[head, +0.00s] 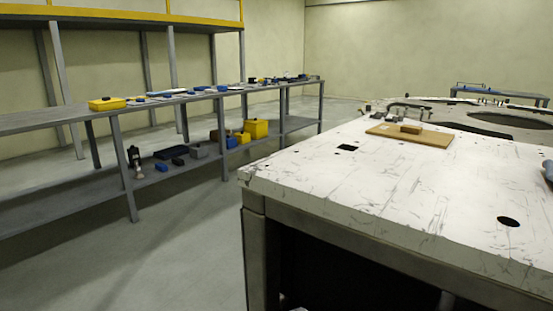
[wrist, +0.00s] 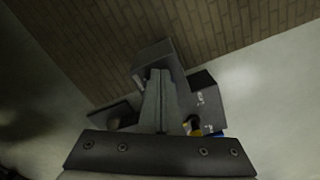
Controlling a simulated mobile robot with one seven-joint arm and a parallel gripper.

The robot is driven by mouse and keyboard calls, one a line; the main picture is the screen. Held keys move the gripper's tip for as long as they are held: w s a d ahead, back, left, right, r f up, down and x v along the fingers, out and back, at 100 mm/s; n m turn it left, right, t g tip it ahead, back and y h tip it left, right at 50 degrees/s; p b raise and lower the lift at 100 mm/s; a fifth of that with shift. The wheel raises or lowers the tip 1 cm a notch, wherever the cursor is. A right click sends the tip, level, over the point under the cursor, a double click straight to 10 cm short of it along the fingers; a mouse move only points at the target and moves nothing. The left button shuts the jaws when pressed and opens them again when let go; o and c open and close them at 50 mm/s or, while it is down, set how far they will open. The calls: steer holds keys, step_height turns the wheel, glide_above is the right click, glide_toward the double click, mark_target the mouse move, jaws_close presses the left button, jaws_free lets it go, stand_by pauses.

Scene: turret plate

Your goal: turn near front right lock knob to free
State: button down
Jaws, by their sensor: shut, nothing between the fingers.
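In the head view, a pale grey plate with large dark round openings (head: 462,112) lies at the far right end of the worn white table (head: 400,190). It looks like the turret plate, and its right side is cut off. Small dark fittings stand along its edge, too small to tell whether one is the near front right lock knob. In the wrist view, my gripper (wrist: 160,72) is shut and empty, with its fingers together. It points at dark box-like shapes (wrist: 205,104), with no plate or knob in that view.
A wooden board (head: 415,137) with a small block lies on the white table. A dark blue thing (head: 548,171) is cut off at the right edge. A grey shelf bench (head: 165,100) with boxes and tools stands at left. The floor (head: 190,240) between bench and table is clear.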

steer(key=shift+w+a+r, duration=0.1)
steer(key=shift+w+a, duration=0.05)
steer(key=shift+a, duration=0.1)
steer(key=shift+s+d+r, duration=0.1)
steer(key=shift+s+d, duration=0.1)
steer(key=shift+s, duration=0.2)
step_height(320, 180, up, 6)
steer(key=p, duration=0.4)
steer(key=shift+s+p, duration=0.1)
steer(key=shift+p, duration=0.2)
steer(key=shift+s, duration=0.15)
